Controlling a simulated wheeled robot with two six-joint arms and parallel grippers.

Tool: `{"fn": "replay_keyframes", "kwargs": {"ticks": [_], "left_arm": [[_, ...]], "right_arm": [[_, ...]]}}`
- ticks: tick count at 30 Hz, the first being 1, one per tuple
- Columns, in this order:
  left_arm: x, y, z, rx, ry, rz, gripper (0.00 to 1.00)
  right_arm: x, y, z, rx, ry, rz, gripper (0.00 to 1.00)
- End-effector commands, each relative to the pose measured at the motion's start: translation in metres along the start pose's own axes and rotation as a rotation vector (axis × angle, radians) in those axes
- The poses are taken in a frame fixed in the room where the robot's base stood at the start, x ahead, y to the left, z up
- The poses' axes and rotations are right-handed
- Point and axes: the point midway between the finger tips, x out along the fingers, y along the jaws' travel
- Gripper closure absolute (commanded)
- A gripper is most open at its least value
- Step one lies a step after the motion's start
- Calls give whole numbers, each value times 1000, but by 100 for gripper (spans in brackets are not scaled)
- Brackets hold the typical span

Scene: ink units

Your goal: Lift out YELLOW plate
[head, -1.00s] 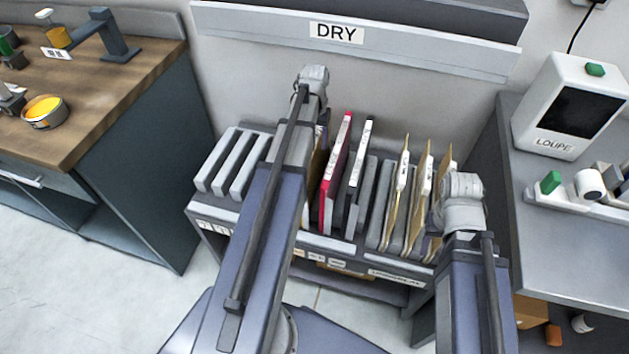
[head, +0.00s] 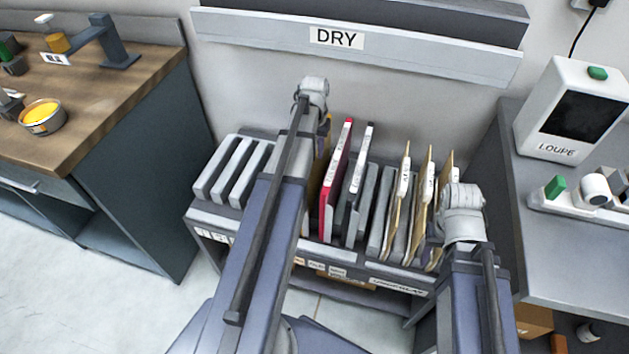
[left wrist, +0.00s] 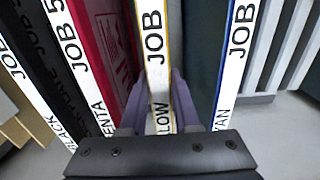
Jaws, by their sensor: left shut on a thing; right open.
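The yellow plate stands upright in the rack row, its white label edge (left wrist: 156,60) reading JOB and part of LOW in the left wrist view. My left gripper (left wrist: 160,105) is shut on that edge, one finger on each side. In the head view my left arm hides most of this plate and the gripper's jaws. The magenta plate (head: 336,185) stands just right of my left arm, and the black plate (head: 358,180) is beyond it. A blue plate (left wrist: 213,50) marked YAN is on the yellow plate's other side. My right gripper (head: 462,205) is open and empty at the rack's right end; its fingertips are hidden.
The grey rack (head: 215,217) holds empty slots at left and several tan folders (head: 425,205) at right. A wooden-topped bench (head: 110,95) stands left. A grey counter (head: 565,240) with the LOUPE device (head: 568,110) stands right. The DRY rail (head: 430,62) runs behind.

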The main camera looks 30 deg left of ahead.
Motion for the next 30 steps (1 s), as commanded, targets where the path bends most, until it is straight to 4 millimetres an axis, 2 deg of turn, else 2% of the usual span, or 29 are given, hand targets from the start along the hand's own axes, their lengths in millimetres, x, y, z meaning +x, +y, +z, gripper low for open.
{"fn": "replay_keyframes", "kwargs": {"ticks": [17,30], "left_arm": [[-3,0,0,0,0,0,100],[-50,0,0,0,0,0,100]], "right_arm": [[-3,0,0,0,0,0,50],[-49,5,3,1,0,0,50]]}}
